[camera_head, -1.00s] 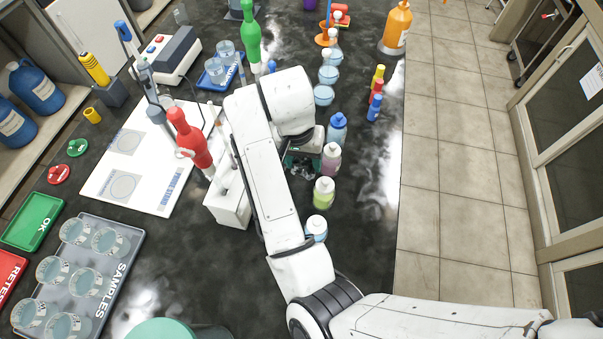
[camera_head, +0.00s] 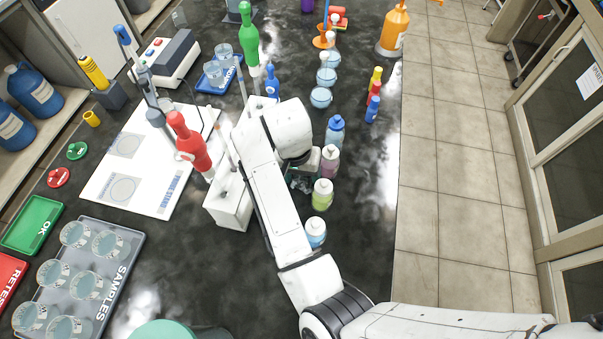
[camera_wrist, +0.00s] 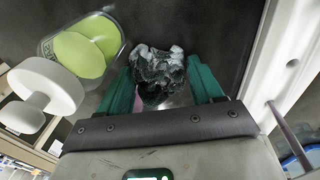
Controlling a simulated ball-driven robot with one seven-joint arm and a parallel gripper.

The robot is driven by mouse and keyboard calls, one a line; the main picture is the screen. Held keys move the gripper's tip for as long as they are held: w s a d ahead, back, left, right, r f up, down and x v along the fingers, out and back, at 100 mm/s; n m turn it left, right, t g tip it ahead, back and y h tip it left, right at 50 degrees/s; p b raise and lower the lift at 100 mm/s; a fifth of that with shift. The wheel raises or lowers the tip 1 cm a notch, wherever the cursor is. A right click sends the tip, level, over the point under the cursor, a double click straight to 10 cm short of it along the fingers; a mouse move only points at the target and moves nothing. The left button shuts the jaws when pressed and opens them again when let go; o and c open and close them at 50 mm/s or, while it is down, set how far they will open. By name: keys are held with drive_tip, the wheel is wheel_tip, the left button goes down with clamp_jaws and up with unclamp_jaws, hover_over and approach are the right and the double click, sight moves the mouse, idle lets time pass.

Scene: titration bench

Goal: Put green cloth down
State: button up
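A crumpled dark grey-green cloth with pale patches (camera_wrist: 158,72) shows between the two green fingers of my gripper (camera_wrist: 163,78) in the wrist view. The fingers stand well apart, one on each side of it. I cannot tell whether they press on it or whether it rests on the bench. In the head view my arm mostly hides the gripper, low over the black bench beside the row of bottles.
A lime bottle (camera_head: 322,194) stands close to the gripper; its white cap (camera_wrist: 42,92) is near in the wrist view. Pink (camera_head: 330,160) and blue (camera_head: 335,131) bottles stand beyond. A white block (camera_head: 229,203) stands left.

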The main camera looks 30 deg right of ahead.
drive_tip(key=shift+o, duration=1.2)
drive_tip(key=shift+r, duration=0.1)
